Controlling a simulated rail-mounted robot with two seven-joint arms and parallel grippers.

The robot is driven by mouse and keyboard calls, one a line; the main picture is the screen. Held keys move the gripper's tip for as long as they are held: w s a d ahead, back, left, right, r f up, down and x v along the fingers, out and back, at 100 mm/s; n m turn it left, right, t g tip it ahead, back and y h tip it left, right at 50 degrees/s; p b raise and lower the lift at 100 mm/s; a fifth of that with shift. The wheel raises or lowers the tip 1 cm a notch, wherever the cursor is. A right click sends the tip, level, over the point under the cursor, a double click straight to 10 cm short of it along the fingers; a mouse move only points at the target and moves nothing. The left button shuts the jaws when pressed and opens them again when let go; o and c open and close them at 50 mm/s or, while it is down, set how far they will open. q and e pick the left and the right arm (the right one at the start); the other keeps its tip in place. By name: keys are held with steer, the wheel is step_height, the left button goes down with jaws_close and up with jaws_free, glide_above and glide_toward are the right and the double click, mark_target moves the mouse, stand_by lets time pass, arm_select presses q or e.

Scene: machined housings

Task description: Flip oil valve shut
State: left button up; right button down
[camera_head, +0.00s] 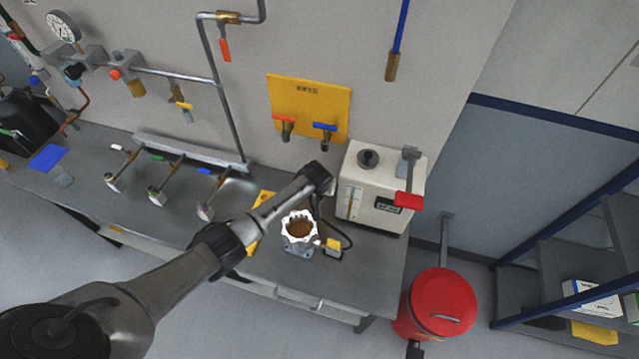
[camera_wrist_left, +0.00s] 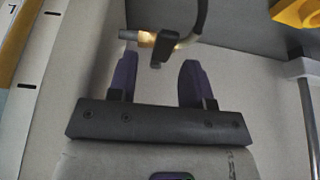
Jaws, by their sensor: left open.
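A cream tank (camera_head: 358,212) with a sight gauge (camera_head: 353,200) stands on the bench; part of a gauge scale (camera_wrist_left: 22,75) shows at left in the wrist view. A small brass fitting (camera_wrist_left: 147,38) with a dark lever (camera_wrist_left: 160,53) sits on a curved dark pipe or hose (camera_wrist_left: 190,38). This looks like the oil valve; whether it is shut I cannot tell. My left gripper (camera_head: 315,205) is beside the tank's left side. In the wrist view my left gripper (camera_wrist_left: 158,82) is open and empty, its purple fingertips just short of the fitting. My right gripper is not seen.
A white-rimmed housing (camera_head: 300,243) with a brown interior stands in front of the tank. A grey bracket with a red lever (camera_head: 409,199) is at the tank's right. A red bin (camera_head: 443,300) stands right of the bench.

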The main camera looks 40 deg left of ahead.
arm_select(q)
steer(key=v, duration=1.2)
steer(key=shift+s+r+p, duration=0.2)
steer(key=shift+r+p, duration=0.1)
steer(key=shift+p, duration=0.05)
